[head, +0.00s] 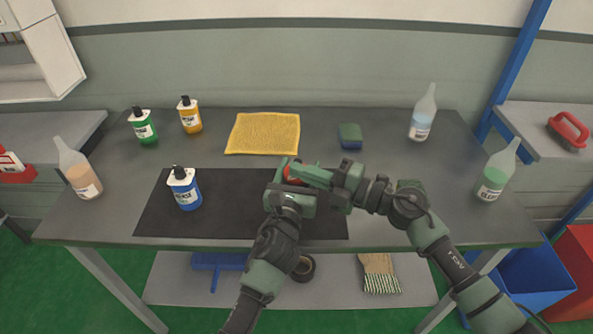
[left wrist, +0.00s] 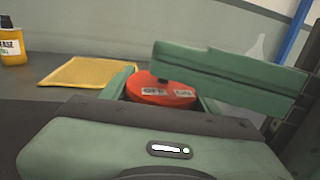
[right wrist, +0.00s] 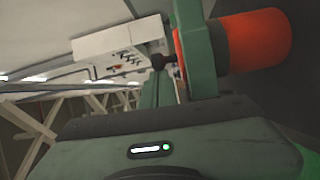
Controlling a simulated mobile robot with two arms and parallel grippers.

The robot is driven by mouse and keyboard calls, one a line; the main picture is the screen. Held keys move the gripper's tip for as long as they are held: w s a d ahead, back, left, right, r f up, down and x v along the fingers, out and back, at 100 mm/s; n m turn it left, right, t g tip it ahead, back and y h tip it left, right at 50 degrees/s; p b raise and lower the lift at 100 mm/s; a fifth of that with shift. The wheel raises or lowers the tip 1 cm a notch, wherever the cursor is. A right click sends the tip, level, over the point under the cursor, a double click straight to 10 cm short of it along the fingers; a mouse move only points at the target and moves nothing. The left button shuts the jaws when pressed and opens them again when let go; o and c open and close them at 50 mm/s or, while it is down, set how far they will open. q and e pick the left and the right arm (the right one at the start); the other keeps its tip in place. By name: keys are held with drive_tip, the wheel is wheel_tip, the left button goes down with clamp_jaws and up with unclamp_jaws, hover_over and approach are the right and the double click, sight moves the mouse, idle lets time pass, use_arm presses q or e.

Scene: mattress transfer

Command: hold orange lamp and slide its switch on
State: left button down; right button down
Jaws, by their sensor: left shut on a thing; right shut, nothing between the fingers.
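The orange lamp (left wrist: 160,92) is a short red-orange cylinder; in the head view only a small part of it (head: 291,174) shows between my grippers. My left gripper (head: 288,185) is shut on it, one finger on each side, above the black mat. The lamp's face carries pale labels, one seeming to read OFF, and a small dark switch knob (right wrist: 163,62). My right gripper (head: 300,172) is shut and empty, its fingers (left wrist: 225,68) across the lamp's face. Its fingertips are close to the knob; I cannot tell if they touch.
The black mat (head: 235,220) lies on the grey table. A blue-label bottle (head: 185,188) stands on its left part. A yellow cloth (head: 263,133), a sponge (head: 350,136) and several bottles lie or stand farther back and at the sides.

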drive_tip(key=shift+d, duration=0.7)
drive_tip(key=shift+w, duration=0.1)
use_arm(q)
drive_tip(key=shift+a, duration=0.1)
use_arm(e)
drive_tip(key=v, duration=1)
drive_tip(key=shift+a, duration=0.1)
use_arm(q)
drive_tip(key=shift+c, duration=1.5)
unclamp_jaws()
drive_tip(key=shift+s, duration=0.1)
